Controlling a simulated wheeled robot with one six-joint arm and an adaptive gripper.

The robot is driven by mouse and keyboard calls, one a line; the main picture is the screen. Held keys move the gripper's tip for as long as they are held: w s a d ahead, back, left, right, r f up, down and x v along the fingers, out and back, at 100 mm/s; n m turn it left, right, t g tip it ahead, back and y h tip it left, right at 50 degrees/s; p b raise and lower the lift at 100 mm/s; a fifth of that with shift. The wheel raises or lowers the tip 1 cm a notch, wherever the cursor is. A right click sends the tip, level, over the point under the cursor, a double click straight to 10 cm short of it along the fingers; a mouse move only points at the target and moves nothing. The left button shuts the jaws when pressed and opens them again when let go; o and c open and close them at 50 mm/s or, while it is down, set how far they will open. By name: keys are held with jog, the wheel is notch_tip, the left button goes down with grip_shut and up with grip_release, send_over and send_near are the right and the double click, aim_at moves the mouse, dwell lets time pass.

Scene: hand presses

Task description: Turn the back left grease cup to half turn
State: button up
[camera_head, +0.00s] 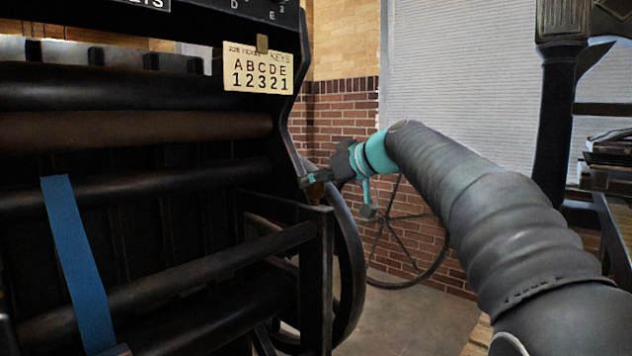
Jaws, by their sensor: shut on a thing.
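My gripper (312,179) is at the right side of the black press (200,95), beside its side frame and just above the corner of its lower rail. My arm reaches in from the lower right. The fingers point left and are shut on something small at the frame. That held thing is mostly hidden by the fingers and too small to make out. I cannot tell from this view whether it is the back left grease cup, and no cup or turn marks can be read.
A job ticket (258,72) hangs on the press above left of my gripper. A blue strap (78,262) hangs over the rollers. Another black press (562,110) is at the right. Open floor (410,325) shows between them.

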jog(key=shift+m+t+h, duration=0.4)
jog(key=shift+m+t, duration=0.1)
jog(key=o, duration=1.2)
jog(key=shift+c, duration=0.2)
jog(key=v, duration=1.2)
